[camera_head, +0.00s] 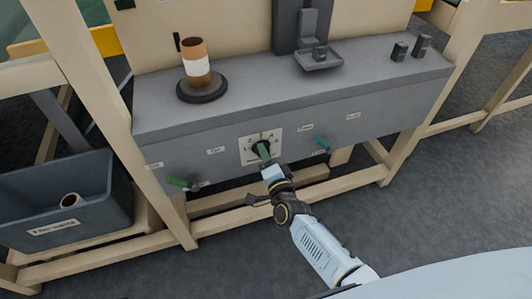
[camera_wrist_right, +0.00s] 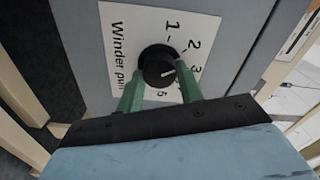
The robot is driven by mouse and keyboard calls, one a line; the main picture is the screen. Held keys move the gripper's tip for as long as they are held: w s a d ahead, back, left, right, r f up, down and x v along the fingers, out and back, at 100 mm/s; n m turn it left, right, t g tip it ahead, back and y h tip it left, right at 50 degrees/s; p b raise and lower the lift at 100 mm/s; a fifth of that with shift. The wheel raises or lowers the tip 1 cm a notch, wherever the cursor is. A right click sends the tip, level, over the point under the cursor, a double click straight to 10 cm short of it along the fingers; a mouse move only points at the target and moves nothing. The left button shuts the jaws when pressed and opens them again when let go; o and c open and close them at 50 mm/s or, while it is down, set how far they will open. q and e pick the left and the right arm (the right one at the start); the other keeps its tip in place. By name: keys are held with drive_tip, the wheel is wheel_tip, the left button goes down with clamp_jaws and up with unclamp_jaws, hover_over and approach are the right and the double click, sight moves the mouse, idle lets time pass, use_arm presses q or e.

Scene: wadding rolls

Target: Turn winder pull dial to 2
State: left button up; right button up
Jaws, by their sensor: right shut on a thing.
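The winder pull dial (camera_wrist_right: 158,65) is a round black knob on a white plate (camera_wrist_right: 118,25) marked "Winder pull", with numbers around it. In the right wrist view 1, 2, 3 and 5 show; a green finger seems to cover 4. The dial's white mark points away from 2, roughly towards 3 or just past it. My right gripper (camera_wrist_right: 162,82) is shut on the dial, one green finger on each side. In the head view the right gripper (camera_head: 263,152) reaches the plate (camera_head: 247,153) on the grey front panel and largely hides the dial. My left gripper is out of view.
A brown roll (camera_head: 194,55) stands on a dark disc on the bench (camera_head: 250,92). A grey bin (camera_head: 105,200) sits at left. Floor at right is clear.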

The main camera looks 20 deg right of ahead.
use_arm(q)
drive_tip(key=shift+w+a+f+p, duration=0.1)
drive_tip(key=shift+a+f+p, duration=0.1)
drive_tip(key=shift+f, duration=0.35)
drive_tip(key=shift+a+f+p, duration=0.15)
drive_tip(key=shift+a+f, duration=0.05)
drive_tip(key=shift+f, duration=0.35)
use_arm(e)
drive_tip(key=shift+n, duration=1)
drive_tip(key=o, duration=1)
drive_tip(key=shift+s, duration=0.15)
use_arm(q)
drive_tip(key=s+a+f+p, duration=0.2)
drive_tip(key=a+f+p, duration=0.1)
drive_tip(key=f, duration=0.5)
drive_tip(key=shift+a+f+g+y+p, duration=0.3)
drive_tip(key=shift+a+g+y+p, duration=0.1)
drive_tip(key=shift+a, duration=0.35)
use_arm(e)
drive_tip(key=s, duration=1.3)
drive_tip(key=shift+s+d, duration=0.1)
drive_tip(key=shift+d, duration=0.15)
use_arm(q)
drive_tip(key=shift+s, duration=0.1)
